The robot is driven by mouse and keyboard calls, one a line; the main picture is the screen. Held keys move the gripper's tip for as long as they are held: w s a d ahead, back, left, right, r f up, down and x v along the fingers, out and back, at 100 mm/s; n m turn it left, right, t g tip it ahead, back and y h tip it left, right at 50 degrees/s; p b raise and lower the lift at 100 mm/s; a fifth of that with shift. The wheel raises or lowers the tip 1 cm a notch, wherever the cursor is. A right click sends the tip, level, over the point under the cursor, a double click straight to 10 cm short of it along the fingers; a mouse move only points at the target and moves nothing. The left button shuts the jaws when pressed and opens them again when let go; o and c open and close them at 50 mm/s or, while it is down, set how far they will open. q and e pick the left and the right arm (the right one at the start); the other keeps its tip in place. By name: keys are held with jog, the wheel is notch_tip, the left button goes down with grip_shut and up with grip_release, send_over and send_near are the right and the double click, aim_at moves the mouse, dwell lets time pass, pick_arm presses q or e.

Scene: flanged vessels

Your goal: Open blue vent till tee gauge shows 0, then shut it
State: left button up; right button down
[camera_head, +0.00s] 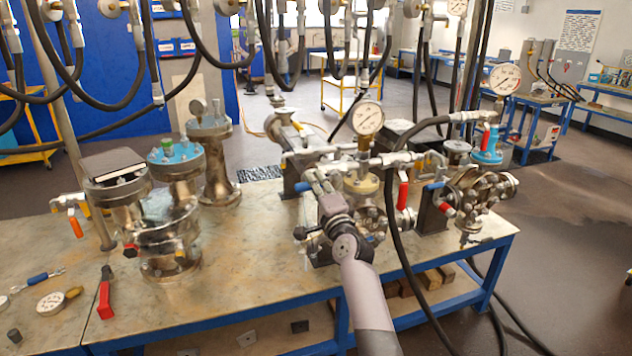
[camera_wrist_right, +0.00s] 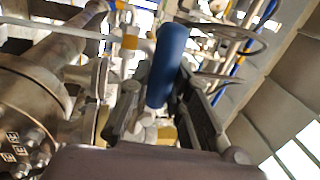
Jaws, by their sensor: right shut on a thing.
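My right gripper (camera_head: 318,180) reaches in from the bottom of the head view to the middle vessel's pipework. In the right wrist view, its dark fingers (camera_wrist_right: 164,100) are shut on a blue vent handle (camera_wrist_right: 167,62), one finger on each side. In the head view, a small blue part (camera_head: 303,187) shows just left of the fingers; the gripper hides the rest. A round white-faced gauge (camera_head: 367,118) stands upright above the middle vessel; its needle is too small to read surely. Another gauge (camera_head: 505,79) tops the right vessel. My left gripper is not in view.
Red-handled valves (camera_head: 403,196) sit close right of my right arm, and a black hose (camera_head: 392,200) hangs past the bench edge there. A flanged vessel (camera_head: 170,255) stands left. A loose gauge (camera_head: 50,303) and a red-handled tool (camera_head: 105,295) lie at the bench's left front.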

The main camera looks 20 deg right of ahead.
jog(key=shift+r+m, duration=0.25)
jog(key=shift+m, duration=0.25)
jog(key=c, duration=1.5)
grip_release()
jog(key=shift+o, duration=0.2)
jog(key=s+f, duration=0.2)
jog(key=s, duration=0.9)
jog(key=shift+s+d+f, duration=0.15)
jog(key=shift+s+d, duration=0.05)
jog(key=shift+s, duration=0.2)
